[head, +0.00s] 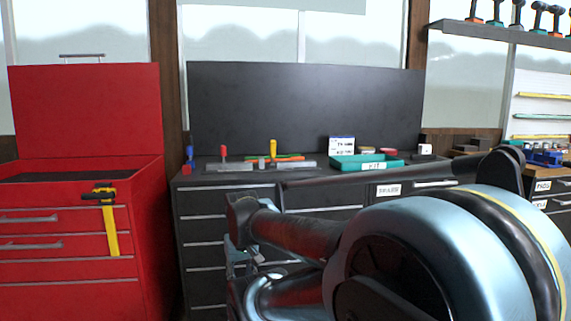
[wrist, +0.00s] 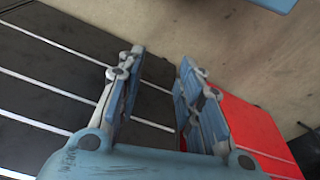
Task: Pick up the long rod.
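My gripper (wrist: 161,68) is open in the wrist view, with its two blue-grey fingers apart and nothing between them. It points down past the front of the dark drawer cabinet (wrist: 55,75), above the floor. In the head view my arm fills the lower right and hides part of the cabinet; the fingers are hard to make out there. I cannot identify the long rod with certainty. Thin yellow (head: 542,95) and green (head: 540,119) bars lie along the white rack at the far right, and thin orange and green pieces (head: 275,158) lie on the dark cabinet's top.
A red tool chest (head: 140,240) stands at the left, with a yellow-and-black clamp (head: 111,225) on its front. A teal tray (head: 350,162) and small tools sit on the dark cabinet. Cordless drills stand on a shelf (head: 490,32) at upper right. Floor (wrist: 200,30) shows clear.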

